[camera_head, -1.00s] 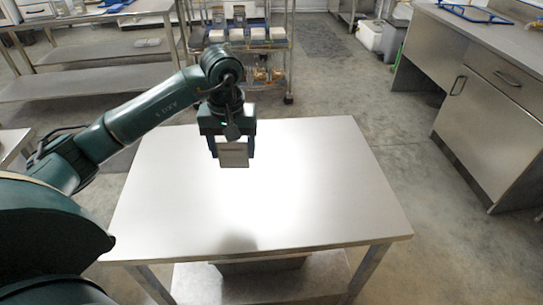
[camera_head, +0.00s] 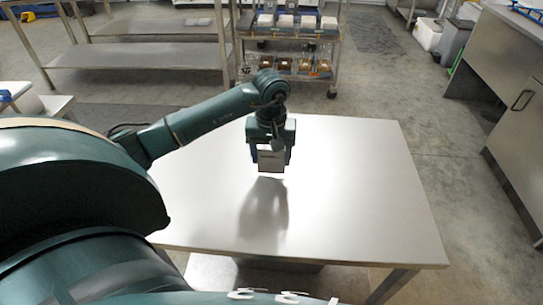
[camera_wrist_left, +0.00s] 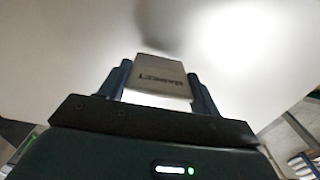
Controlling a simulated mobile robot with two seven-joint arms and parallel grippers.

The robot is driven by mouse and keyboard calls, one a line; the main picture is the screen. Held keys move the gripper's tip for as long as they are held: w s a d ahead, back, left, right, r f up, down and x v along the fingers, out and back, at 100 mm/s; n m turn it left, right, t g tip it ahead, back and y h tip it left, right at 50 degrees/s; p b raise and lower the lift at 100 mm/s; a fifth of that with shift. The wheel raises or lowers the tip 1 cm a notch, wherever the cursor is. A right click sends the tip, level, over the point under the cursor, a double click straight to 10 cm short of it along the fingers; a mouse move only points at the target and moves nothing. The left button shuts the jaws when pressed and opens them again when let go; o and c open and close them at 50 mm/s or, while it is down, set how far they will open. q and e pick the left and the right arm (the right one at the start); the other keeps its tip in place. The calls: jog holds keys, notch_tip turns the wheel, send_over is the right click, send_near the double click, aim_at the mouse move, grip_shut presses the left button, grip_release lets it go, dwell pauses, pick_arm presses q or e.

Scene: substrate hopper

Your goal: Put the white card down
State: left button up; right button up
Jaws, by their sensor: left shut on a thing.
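The white card (camera_head: 270,160) is held between the fingers of my left gripper (camera_head: 271,153) in the head view. It hangs roughly upright above the light table (camera_head: 370,200), apart from the surface, with a shadow on the table below it. In the left wrist view the card (camera_wrist_left: 158,78) sits between the two blue fingers of the left gripper (camera_wrist_left: 160,85) and bears dark printed lettering that reads upside down. My right gripper is in neither view.
The tabletop around the card is bare. A wheeled rack (camera_head: 290,35) with boxes and jars stands behind the table. Steel shelving (camera_head: 150,50) is at the back left, and a steel counter (camera_head: 510,90) is at the right. Open floor lies between.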

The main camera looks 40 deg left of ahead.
pick_arm(q)
jog(key=shift+f, duration=0.4)
jog(key=shift+f+b, duration=0.25)
jog(key=shift+b, duration=0.05)
jog(key=o, duration=1)
jog(key=shift+r, duration=0.15)
